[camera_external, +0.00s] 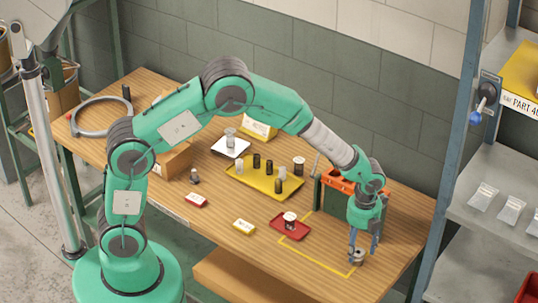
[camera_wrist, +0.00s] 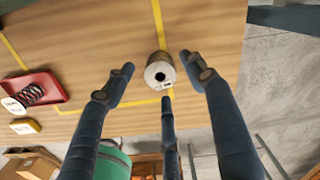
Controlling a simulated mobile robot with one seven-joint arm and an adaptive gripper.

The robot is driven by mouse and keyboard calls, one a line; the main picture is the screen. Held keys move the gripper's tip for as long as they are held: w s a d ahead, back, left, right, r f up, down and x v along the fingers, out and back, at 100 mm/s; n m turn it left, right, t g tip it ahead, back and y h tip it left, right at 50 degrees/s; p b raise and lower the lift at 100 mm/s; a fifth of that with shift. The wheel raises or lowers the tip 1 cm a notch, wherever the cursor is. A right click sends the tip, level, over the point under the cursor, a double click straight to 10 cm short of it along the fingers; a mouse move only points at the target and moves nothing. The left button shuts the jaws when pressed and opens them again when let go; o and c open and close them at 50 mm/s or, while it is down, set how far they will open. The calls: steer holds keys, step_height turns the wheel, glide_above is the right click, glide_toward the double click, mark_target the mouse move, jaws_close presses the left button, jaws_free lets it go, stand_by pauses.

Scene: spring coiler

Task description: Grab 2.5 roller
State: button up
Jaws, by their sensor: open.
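A short metal roller (camera_external: 357,257) with a hole in its top stands at the front right corner of the wooden table, by the corner of a yellow outline. In the wrist view the roller (camera_wrist: 160,73) sits between the spread fingers of my gripper (camera_wrist: 158,65), with gaps at the left and right. Its size marking is too small to read. My gripper (camera_external: 363,247) is open, pointing down just over the roller. A yellow tray (camera_external: 240,183) farther back holds several dark and light cylinders; their sizes are unreadable.
A red tray (camera_external: 277,231) with a spring piece lies left of the roller, beside a yellow label block (camera_external: 244,227). A green and orange machine (camera_external: 330,205) stands close behind my gripper. The table's edge is near the roller. A shelf (camera_external: 485,225) stands at right.

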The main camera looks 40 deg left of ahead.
steer(key=shift+f, duration=1.5)
jaws_close()
